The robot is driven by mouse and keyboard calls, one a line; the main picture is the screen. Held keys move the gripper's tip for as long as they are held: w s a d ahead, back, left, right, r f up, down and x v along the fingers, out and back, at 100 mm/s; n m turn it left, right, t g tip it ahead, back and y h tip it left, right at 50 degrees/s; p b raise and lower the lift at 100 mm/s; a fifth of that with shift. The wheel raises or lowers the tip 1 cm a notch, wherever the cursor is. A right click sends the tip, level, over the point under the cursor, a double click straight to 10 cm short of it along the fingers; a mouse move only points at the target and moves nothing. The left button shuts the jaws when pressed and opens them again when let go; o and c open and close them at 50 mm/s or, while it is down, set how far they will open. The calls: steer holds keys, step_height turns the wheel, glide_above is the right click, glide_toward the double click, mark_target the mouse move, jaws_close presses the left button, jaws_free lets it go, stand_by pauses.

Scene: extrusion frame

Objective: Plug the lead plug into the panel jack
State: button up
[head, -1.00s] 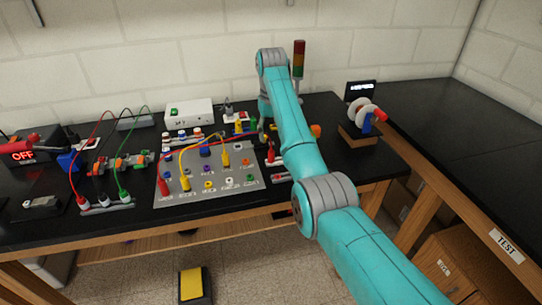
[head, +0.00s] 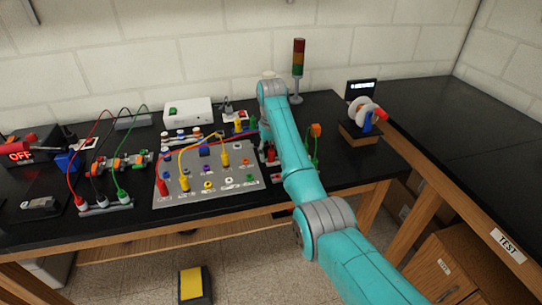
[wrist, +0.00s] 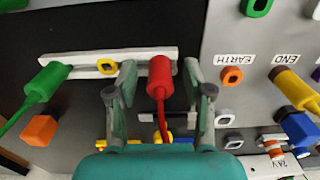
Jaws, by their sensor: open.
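My gripper (wrist: 160,78) is open in the wrist view, its two fingers on either side of a red plug (wrist: 160,80). Gaps show between the plug and both fingers. The red plug sits at a pale holder strip (wrist: 85,64) that also bears a green plug (wrist: 48,82). Which plug the task means is not marked. The grey jack panel (wrist: 228,20) lies to the right, with an orange jack (wrist: 232,75) by the EARTH label and a yellow plug (wrist: 295,88) by the END label. In the head view my arm hides the gripper; the panel (head: 218,196) is left of it.
Other plugs and leads stand on the panel, including a red plug (head: 163,185). A signal tower (head: 298,70) and a reel stand (head: 360,138) stand behind and to the right. An orange block (wrist: 40,130) lies near the green plug. The right-hand bench (head: 460,130) is clear.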

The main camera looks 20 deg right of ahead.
mark_target(271, 151)
steer(key=shift+c, duration=0.2)
stand_by(0.7)
jaws_close()
steer(key=shift+r, duration=0.15)
steer(key=shift+r, duration=2.9)
steer(key=shift+f, duration=0.1)
